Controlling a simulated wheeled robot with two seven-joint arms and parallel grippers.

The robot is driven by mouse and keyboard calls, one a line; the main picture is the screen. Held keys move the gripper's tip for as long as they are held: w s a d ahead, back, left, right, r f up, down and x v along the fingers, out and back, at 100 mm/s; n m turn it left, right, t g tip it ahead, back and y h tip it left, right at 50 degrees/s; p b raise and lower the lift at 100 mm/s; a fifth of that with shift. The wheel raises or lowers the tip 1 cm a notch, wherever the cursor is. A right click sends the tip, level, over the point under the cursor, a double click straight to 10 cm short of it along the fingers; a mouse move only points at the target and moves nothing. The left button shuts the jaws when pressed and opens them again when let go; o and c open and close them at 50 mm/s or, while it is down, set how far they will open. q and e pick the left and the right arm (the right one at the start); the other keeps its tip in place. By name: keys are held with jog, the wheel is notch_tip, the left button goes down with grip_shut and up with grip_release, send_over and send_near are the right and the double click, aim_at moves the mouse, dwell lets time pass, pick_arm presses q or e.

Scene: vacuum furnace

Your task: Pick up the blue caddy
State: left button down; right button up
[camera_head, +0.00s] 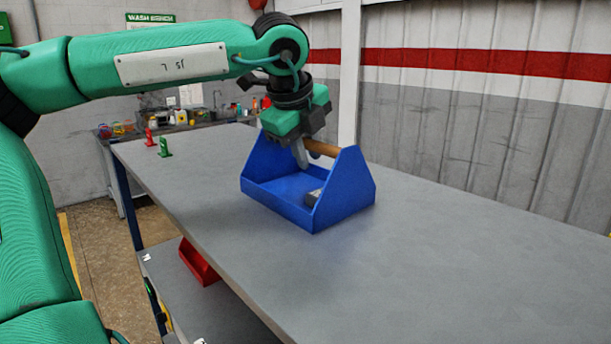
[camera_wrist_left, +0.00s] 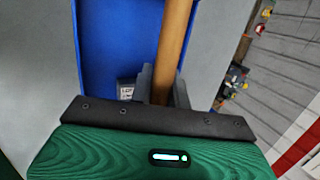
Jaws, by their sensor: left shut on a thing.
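The blue caddy (camera_head: 343,190) sits upright on the grey table, with a wooden bar handle (camera_head: 322,147) across its top between the two end walls. My left gripper (camera_head: 302,155) reaches down from above and is shut on the handle. In the left wrist view, the fingers (camera_wrist_left: 160,88) stand on both sides of the wooden handle (camera_wrist_left: 174,40), and the caddy's blue floor (camera_wrist_left: 118,40) lies below. A small grey object with a label (camera_wrist_left: 126,90) lies inside the caddy and also shows in the head view (camera_head: 312,197). My right gripper is not in view.
The grey table (camera_head: 450,255) is clear to the right and front of the caddy. A red figure (camera_head: 149,137) and a green one (camera_head: 164,147) stand at its far left end. A red bin (camera_head: 197,262) is on the lower shelf. A wall (camera_head: 480,140) runs behind.

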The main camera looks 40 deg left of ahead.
pick_arm(q)
jog(key=shift+w+a+r, duration=0.1)
jog(key=shift+r, duration=0.4)
notch_tip(320, 180, up, 19)
jog(key=b, duration=0.2)
jog(key=shift+b, duration=0.3)
